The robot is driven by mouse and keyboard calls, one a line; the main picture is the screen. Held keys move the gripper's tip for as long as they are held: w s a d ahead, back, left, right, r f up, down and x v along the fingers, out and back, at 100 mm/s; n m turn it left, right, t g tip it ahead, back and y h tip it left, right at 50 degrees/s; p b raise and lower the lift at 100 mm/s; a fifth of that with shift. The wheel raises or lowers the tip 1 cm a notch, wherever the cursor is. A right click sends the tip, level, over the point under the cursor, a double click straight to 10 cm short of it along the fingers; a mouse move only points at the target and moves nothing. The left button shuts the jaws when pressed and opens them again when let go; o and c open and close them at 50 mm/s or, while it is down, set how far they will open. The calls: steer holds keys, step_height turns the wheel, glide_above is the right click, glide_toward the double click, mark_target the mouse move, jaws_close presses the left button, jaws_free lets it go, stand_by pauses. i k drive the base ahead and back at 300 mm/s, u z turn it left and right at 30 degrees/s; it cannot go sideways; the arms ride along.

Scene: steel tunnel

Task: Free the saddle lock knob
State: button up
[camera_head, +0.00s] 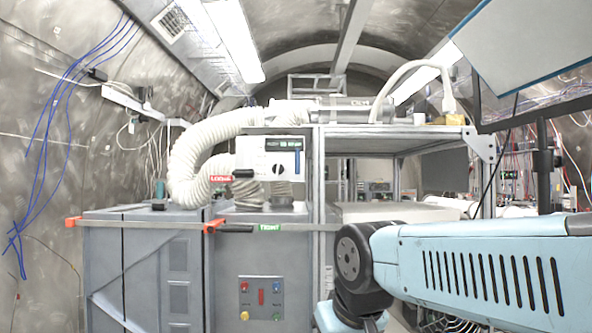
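A white box-shaped unit (270,158) with a small dark display and a round dark dial (278,170) sits above the grey cabinet. A short black handle or knob (243,173) is at its lower left edge, beside a small red label (220,178). Its lettering is too small to read surely. I cannot tell which of these, if any, is the saddle lock knob. My light blue arm crosses the lower right, well to the right of the unit. My gripper is not in view.
Grey cabinets (145,265) stand at left and centre. A bar (140,221) with orange-red ends and a black grip crosses their front. A white corrugated hose (190,160) curves beside the unit. A metal shelf frame (400,131) stands right of centre; a panel (540,50) hangs upper right.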

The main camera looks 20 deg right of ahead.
mark_target(278, 169)
steer(key=u, duration=0.7)
steer(key=i, duration=0.1)
steer(key=z, duration=2.6)
steer(key=k, duration=1)
steer(key=u, duration=1.7)
steer(key=i, duration=1)
steer(key=u, duration=0.05)
